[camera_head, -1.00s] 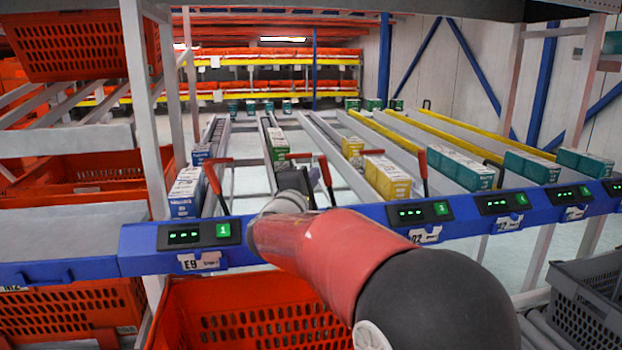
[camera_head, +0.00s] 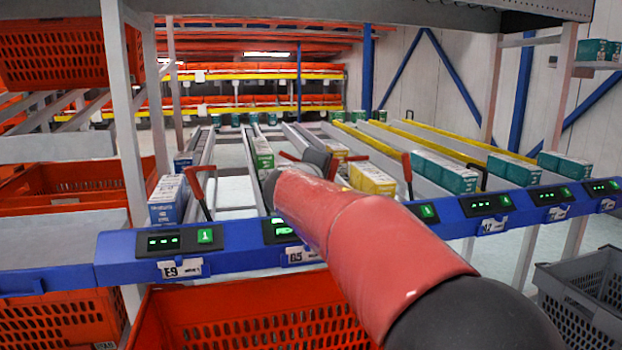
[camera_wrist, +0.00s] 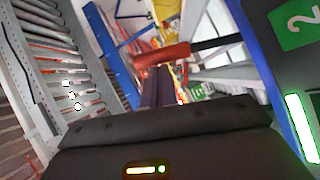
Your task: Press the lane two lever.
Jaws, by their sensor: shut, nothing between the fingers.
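The lane two lever shows in the wrist view as a red grip (camera_wrist: 165,52) on a dark rod that runs to the upper right. In the head view only a small red end of it (camera_head: 288,156) shows beside my wrist; my arm hides the rest. My gripper (camera_wrist: 157,72) is shut and empty, its dark fingers pointing at the red grip. The fingertips look very close to it; I cannot tell whether they touch. The green lane 2 label (camera_wrist: 298,20) is at the right of the wrist view.
A blue rail (camera_head: 130,262) with lane displays crosses in front. The lane one lever (camera_head: 200,185) stands left of my arm, and another red lever (camera_head: 407,172) right of it. Green boxes (camera_head: 263,155) and yellow boxes (camera_head: 372,179) lie in lanes. An orange tote (camera_head: 255,318) is below.

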